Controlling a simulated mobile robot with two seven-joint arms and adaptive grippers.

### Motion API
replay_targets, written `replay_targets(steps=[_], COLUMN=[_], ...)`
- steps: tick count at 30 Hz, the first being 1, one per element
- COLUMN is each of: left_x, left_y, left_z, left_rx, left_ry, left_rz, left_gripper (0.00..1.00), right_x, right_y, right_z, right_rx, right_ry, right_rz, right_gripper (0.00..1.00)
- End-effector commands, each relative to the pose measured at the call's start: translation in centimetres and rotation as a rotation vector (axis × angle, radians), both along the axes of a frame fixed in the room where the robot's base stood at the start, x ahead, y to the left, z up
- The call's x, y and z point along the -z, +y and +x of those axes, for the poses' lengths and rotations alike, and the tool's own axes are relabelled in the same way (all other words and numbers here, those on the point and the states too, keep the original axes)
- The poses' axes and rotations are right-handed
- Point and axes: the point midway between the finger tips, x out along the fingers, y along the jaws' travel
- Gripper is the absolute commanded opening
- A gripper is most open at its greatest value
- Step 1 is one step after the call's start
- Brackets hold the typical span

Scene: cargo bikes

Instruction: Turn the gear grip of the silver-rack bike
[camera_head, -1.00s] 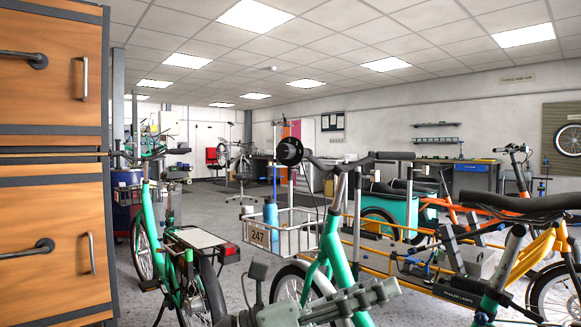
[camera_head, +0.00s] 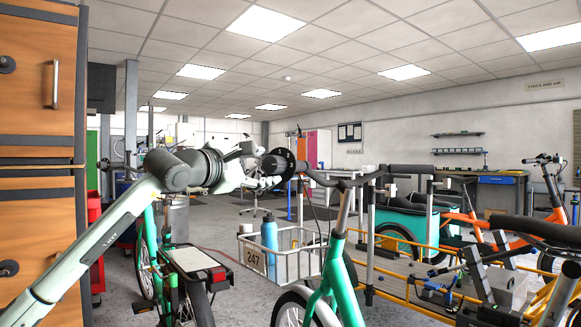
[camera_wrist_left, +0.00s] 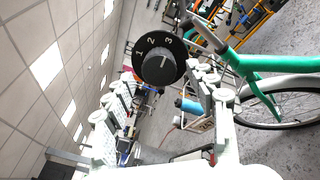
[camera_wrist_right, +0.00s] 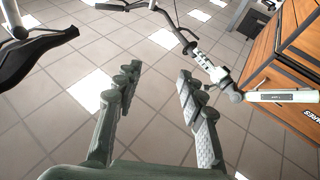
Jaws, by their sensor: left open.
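The gear grip (camera_head: 284,165) is a black round dial at the left end of a green bike's handlebar (camera_head: 340,180). The bike has a silver front rack (camera_head: 300,262) with a "247" plate. In the left wrist view the dial (camera_wrist_left: 163,62) shows 1, 2 and 3 on its face. My left gripper (camera_head: 262,168) is open, just left of the grip. In the left wrist view its fingers (camera_wrist_left: 160,100) are apart, with the dial beyond them; contact cannot be told. My right gripper (camera_wrist_right: 158,72) is open and empty in its wrist view, below a handlebar (camera_wrist_right: 175,25).
A blue bottle (camera_head: 269,234) stands in the front rack. Another green bike with a rear carrier (camera_head: 192,258) is at left, beside a wooden cabinet (camera_head: 40,130). A black saddle (camera_head: 535,230) and an orange bike (camera_head: 470,215) are at right.

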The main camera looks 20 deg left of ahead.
Motion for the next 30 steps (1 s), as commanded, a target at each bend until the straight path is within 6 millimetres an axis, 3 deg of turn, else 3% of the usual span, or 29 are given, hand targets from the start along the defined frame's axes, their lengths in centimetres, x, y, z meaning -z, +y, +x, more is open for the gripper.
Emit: replay_targets(steps=[5, 15, 26, 30], left_x=[-0.1, -0.1, 0.0, 0.0], left_y=[-0.8, -2.1, -2.3, -2.3], left_z=[2.1, 6.6, 7.2, 7.2], left_rx=[0.003, 0.002, 0.003, 0.003], left_ry=[0.002, 0.001, 0.001, 0.001], left_rz=[-0.004, -0.003, -0.001, -0.001], left_gripper=[0.56, 0.56, 0.56, 0.39], right_x=[0.4, 3.1, 3.5, 3.5], right_y=[0.2, -0.4, -0.5, -0.5], right_z=[0.1, 1.1, 1.2, 1.2], right_rx=[-0.003, 0.014, 0.018, 0.018], right_ry=[0.035, 0.154, 0.172, 0.171], right_rz=[-0.012, -0.074, -0.084, -0.084], right_gripper=[0.40, 0.40, 0.40, 0.40])
